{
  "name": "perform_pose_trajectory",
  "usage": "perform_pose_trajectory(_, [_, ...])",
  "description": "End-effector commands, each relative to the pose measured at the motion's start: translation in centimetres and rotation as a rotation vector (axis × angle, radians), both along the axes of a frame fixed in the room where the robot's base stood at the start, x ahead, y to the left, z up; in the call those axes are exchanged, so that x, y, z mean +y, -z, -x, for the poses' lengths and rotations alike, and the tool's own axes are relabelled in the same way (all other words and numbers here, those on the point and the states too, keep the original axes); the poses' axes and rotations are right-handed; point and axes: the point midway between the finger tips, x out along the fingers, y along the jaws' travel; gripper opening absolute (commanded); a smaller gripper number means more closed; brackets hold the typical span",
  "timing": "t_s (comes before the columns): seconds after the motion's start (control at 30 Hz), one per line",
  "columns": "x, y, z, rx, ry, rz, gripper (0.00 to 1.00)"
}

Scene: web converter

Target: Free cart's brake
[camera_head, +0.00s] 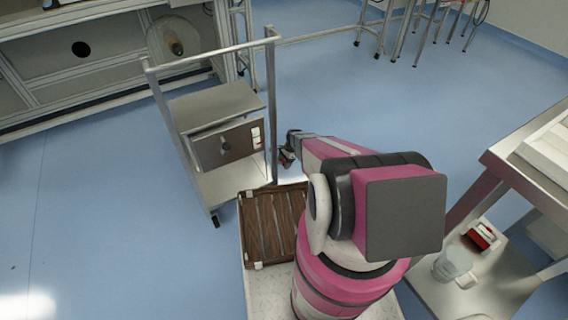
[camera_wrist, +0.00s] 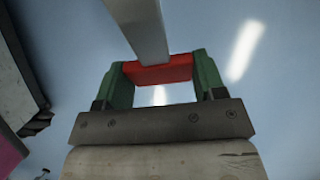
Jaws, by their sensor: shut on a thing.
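The cart is a grey metal frame with shelves (camera_head: 215,102) and tall posts, left of centre in the head view. My gripper (camera_head: 288,157) is beside the cart's right post, low down. In the wrist view my gripper (camera_wrist: 164,78) has green fingers on both sides of a red bar (camera_wrist: 160,71), which appears to be the cart's brake lever. The fingers are shut on its ends. A grey metal post (camera_wrist: 139,30) comes down to the red bar from the top. In the head view my gripper's fingertips are small and the red bar cannot be made out there.
A brown slatted wooden piece (camera_head: 272,225) lies in front of the cart, close to my arm. A metal table (camera_head: 505,165) stands at right, with a clear jug (camera_head: 453,266) and a red-and-white item (camera_head: 481,236) on its lower shelf. A large machine frame (camera_head: 85,55) stands behind left. Blue floor is open behind and left.

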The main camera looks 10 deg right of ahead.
Motion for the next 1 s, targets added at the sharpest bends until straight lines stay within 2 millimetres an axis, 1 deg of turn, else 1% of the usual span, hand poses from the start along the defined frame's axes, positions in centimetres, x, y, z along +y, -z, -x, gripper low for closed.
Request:
perform_pose_trajectory(0.5, [-1.2,-3.4,-0.3,-0.098,-0.001,0.296,0.21])
perform_pose_trajectory(1.0, [-1.3,-6.3,-0.3,-0.094,0.001,0.287,0.21])
